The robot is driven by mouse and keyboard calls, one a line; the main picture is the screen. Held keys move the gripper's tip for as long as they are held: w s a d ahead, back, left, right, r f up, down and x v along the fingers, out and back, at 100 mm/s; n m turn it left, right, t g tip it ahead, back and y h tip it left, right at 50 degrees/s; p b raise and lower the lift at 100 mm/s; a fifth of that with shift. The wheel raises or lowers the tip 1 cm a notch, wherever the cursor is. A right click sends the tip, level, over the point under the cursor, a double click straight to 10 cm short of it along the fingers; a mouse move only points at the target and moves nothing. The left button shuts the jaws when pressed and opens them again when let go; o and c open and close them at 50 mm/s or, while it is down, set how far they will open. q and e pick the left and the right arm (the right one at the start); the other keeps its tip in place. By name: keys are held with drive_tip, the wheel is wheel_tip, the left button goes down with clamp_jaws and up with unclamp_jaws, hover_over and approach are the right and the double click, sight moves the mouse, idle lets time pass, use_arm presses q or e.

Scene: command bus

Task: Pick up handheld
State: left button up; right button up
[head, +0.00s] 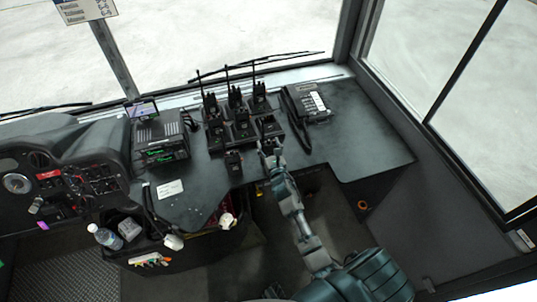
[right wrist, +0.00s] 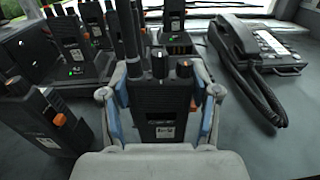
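Black handheld radios stand upright in a charger rack (head: 217,146) on the dash in the head view. One handheld (right wrist: 160,108), with two top knobs and an orange side button, stands between the fingers of my right gripper (right wrist: 160,100) in the right wrist view. The fingers, with blue inner pads, are spread close along both sides of it; firm contact does not show. In the head view my right gripper (head: 268,147) is at the rack's front right and partly hides that handheld. Another handheld (head: 233,162) stands apart at the front left. My left gripper is not in view.
A desk phone (head: 310,102) with a coiled cord stands right of the rack. A radio unit (head: 161,137) stands to the left. Other handhelds (right wrist: 68,45) stand close behind and left of my gripper. The dash top at right (head: 365,135) is clear.

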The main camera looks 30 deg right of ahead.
sight(269, 141)
clamp_jaws()
drive_tip(key=shift+r, duration=0.4)
drive_tip(key=shift+r+p, duration=0.45)
drive_tip(key=shift+r, duration=0.9)
drive_tip(key=shift+s+r, duration=0.1)
drive_tip(key=shift+s, duration=0.1)
drive_tip(key=shift+s+a, duration=0.15)
drive_tip(key=shift+s, duration=0.2)
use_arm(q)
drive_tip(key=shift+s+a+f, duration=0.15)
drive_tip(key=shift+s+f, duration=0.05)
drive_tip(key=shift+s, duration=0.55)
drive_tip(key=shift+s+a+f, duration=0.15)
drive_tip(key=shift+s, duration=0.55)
use_arm(e)
drive_tip(key=r+v, duration=0.1)
drive_tip(key=v, duration=1.3)
drive_tip(key=shift+s+a+r, duration=0.25)
drive_tip(key=shift+s, duration=0.1)
